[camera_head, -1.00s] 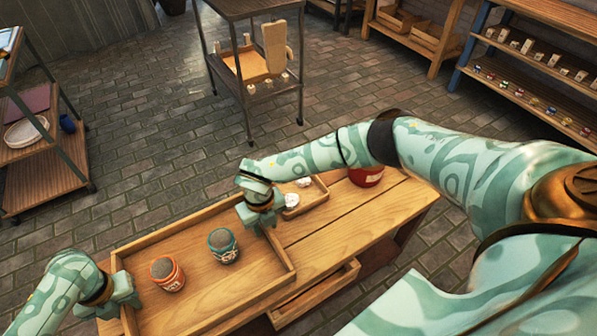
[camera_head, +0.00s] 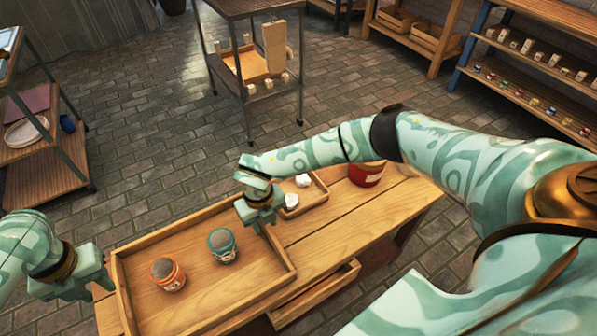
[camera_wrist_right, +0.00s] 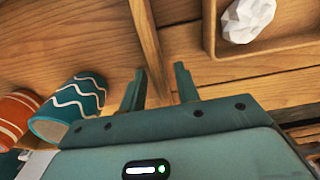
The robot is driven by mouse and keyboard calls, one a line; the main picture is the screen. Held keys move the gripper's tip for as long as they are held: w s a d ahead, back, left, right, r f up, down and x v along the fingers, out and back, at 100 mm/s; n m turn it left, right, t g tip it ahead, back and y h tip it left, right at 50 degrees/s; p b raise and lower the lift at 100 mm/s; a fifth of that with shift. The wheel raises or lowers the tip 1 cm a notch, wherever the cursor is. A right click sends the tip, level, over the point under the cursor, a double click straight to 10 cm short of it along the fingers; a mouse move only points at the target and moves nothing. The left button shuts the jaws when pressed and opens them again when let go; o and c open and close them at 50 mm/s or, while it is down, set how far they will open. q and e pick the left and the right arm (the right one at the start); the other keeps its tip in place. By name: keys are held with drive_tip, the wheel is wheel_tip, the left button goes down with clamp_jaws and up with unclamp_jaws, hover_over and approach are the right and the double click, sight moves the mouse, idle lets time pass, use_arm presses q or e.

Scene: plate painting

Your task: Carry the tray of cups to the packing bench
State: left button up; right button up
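A wooden tray (camera_head: 190,310) sits on the wooden bench. In it stand an orange cup (camera_head: 167,275) and a teal cup (camera_head: 223,246) with a pale wavy line; both show in the right wrist view, the teal cup (camera_wrist_right: 75,105) nearer than the orange one (camera_wrist_right: 15,115). My left gripper (camera_head: 106,284) is just left of the tray's left wall, apparently clear of it; its finger gap is hidden. My right gripper (camera_wrist_right: 158,85) is open at the tray's right wall (camera_wrist_right: 146,40), its fingers apart on either side of the wall.
A small wooden tray (camera_head: 318,192) with white crumpled lumps (camera_wrist_right: 247,20) lies just beyond my right gripper. A red pot (camera_head: 367,175) stands at the bench's far end. A metal trolley (camera_head: 252,8), left shelf rack (camera_head: 45,180) and right shelves (camera_head: 540,70) stand around open brick floor.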

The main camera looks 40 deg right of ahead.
wheel_tip(320, 180, up, 11)
drive_tip(key=shift+f, duration=0.15)
drive_tip(key=shift+w, duration=0.1)
idle(0.4)
